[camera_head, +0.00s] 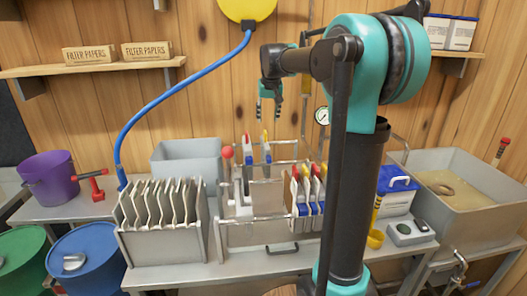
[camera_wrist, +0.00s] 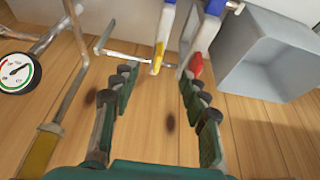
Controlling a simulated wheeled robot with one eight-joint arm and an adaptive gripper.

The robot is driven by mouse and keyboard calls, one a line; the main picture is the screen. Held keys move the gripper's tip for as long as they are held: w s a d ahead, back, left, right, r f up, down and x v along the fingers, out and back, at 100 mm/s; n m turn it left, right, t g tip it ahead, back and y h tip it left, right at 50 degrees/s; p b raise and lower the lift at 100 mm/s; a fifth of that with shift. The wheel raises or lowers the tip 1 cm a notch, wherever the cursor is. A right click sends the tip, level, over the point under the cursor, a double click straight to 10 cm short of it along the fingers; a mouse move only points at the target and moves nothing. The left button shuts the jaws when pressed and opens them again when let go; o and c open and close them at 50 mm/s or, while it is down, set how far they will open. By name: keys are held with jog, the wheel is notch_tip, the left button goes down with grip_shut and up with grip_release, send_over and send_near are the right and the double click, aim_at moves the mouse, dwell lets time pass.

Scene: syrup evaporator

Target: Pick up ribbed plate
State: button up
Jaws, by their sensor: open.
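Several pale plates with wavy, ribbed-looking faces (camera_head: 160,203) stand upright side by side in a grey metal rack (camera_head: 165,247) on the bench, left of centre in the head view. I cannot tell which one is the ribbed plate. More white plates (camera_head: 306,190) with red, yellow and blue tops stand in a metal frame (camera_head: 230,233) to the right of that rack. My gripper (camera_head: 269,106) hangs above the back of this frame, its fingers apart and empty. In the wrist view my gripper (camera_wrist: 157,76) is open, with a yellow-tipped and a red-tipped handle (camera_wrist: 196,65) beyond the fingertips.
A blue hose (camera_head: 165,90) drops from a yellow disc (camera_head: 247,8) to the left rack. A grey bin (camera_head: 187,160) stands behind the rack; a purple bucket (camera_head: 49,177) is at left. A steel basin (camera_head: 465,190) is at right. My arm hides part of the bench.

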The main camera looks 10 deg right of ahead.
aim_at(266, 133)
jog(key=x, duration=1.2)
jog(key=shift+w, duration=0.35)
jog(key=shift+w+x, duration=0.15)
jog(key=shift+x, duration=1.2)
jog(key=shift+w+x, duration=0.15)
jog(key=shift+x, duration=1.15)
jog(key=shift+r, duration=0.1)
grip_shut()
